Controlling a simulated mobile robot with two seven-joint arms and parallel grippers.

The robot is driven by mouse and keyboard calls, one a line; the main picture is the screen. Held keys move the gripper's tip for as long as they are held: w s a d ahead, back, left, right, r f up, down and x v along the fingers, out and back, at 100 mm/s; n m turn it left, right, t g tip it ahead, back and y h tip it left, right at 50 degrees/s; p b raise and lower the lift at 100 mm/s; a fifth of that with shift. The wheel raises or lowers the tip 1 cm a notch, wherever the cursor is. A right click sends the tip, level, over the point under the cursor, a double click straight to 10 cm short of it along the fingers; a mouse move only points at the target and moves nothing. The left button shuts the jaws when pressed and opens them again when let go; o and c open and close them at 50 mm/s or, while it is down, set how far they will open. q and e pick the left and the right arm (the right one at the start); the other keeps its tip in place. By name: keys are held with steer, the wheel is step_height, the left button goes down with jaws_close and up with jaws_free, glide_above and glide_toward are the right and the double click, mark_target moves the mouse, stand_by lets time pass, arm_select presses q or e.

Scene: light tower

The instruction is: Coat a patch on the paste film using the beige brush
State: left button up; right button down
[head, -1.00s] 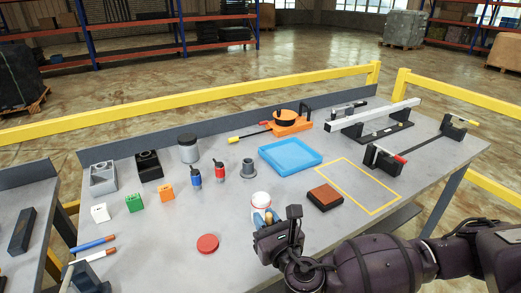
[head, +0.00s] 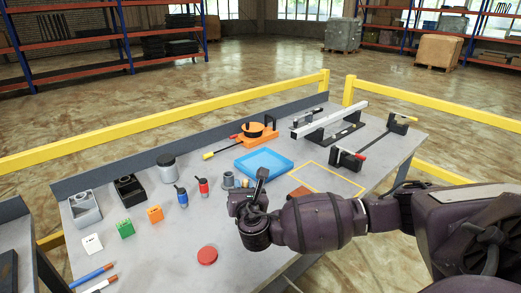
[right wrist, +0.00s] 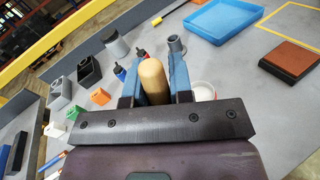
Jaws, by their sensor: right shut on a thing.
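My right gripper (head: 242,200) is over the middle of the grey table in the head view. In the right wrist view its two blue fingers are shut on the beige brush (right wrist: 153,84), whose rounded handle shows between them. The brush's bristle end is hidden. A white jar (right wrist: 204,93) stands on the table beyond the right finger in the wrist view; in the head view my gripper covers it. A round red lid (head: 207,255) lies flat nearby. I cannot make out which surface is the paste film. My left gripper is not in view.
A blue tray (head: 264,162) and a brown block (right wrist: 291,56) lie to the right, near a yellow outlined rectangle (head: 335,178). Blue and red bottles (head: 204,188), small coloured blocks (head: 125,229) and an orange tool (head: 259,134) stand around. The table front is mostly clear.

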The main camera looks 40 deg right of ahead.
steer(key=w+d+r+m+g+h+p, duration=0.1)
steer(key=w+d+r+m+g+h, duration=0.15)
steer(key=d, duration=0.25)
steer(key=w+d+r+m+g+h+p, duration=0.1)
steer(key=d+r+m, duration=0.1)
steer(key=d+m, duration=0.15)
arm_select(q)
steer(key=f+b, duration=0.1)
steer(key=b, duration=0.2)
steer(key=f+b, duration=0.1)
steer(key=b, duration=0.2)
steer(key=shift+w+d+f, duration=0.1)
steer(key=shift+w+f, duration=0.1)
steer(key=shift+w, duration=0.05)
arm_select(e)
step_height(320, 180, down, 7)
steer(key=n, duration=0.1)
steer(key=shift+d+r+h, duration=0.2)
steer(key=shift+d+h, duration=0.15)
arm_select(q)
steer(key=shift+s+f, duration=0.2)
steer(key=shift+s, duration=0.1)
arm_select(e)
steer(key=shift+w, duration=0.1)
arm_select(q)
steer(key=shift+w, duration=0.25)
arm_select(e)
steer(key=shift+f, duration=0.4)
